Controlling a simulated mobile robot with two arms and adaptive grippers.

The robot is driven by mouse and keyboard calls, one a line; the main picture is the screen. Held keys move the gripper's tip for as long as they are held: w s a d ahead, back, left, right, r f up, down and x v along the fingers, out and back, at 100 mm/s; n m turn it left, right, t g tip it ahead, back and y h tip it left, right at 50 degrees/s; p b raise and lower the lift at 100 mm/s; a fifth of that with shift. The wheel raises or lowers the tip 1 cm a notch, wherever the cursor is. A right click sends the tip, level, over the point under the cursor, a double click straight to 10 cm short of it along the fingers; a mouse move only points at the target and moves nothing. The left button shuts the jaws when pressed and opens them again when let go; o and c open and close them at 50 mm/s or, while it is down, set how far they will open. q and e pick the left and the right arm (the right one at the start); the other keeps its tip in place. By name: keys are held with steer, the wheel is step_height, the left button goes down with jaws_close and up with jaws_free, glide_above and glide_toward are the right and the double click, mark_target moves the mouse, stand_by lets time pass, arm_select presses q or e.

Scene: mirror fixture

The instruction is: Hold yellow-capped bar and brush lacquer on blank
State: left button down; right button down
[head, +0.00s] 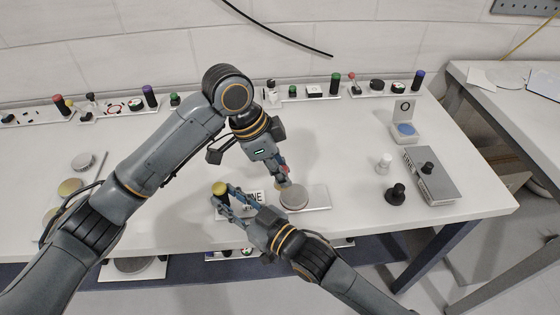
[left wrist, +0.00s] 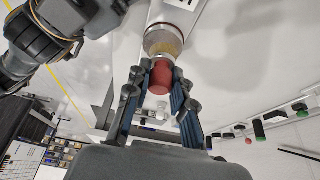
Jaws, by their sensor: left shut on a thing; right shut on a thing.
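My left gripper (head: 283,180) is shut on a red-handled tool, probably the brush (head: 285,169). It is just above and left of a round grey disc, likely the blank (head: 294,198), which sits on a pale plate (head: 318,197). In the left wrist view my left gripper (left wrist: 161,95) holds the red handle (left wrist: 161,78), and a round metal-rimmed amber part (left wrist: 163,42) shows beyond it. The brush tip is too small to make out. My right gripper (head: 226,198) is shut on the yellow-capped bar (head: 219,188), left of the disc. Fingers hide the bar's lower part.
A partly hidden lettered plate (head: 254,198) lies between the grippers. At the right are a grey box (head: 431,178), a black knob-like piece (head: 396,195), a white piece (head: 384,163) and a stand with a blue disc (head: 404,130). Small coloured parts line the back edge.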

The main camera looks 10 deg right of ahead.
arm_select(q)
steer(key=shift+f, duration=1.6)
steer(key=shift+d+f, duration=0.45)
steer(key=shift+f, duration=0.05)
steer(key=shift+d+f, duration=0.1)
steer(key=shift+d, duration=2.55)
steer(key=shift+w+a, duration=0.1)
steer(key=shift+a, duration=3.1)
steer(key=shift+d, duration=3.2)
steer(key=shift+a, duration=3.2)
steer(key=shift+d+r, duration=0.1)
steer(key=shift+r, duration=3.95)
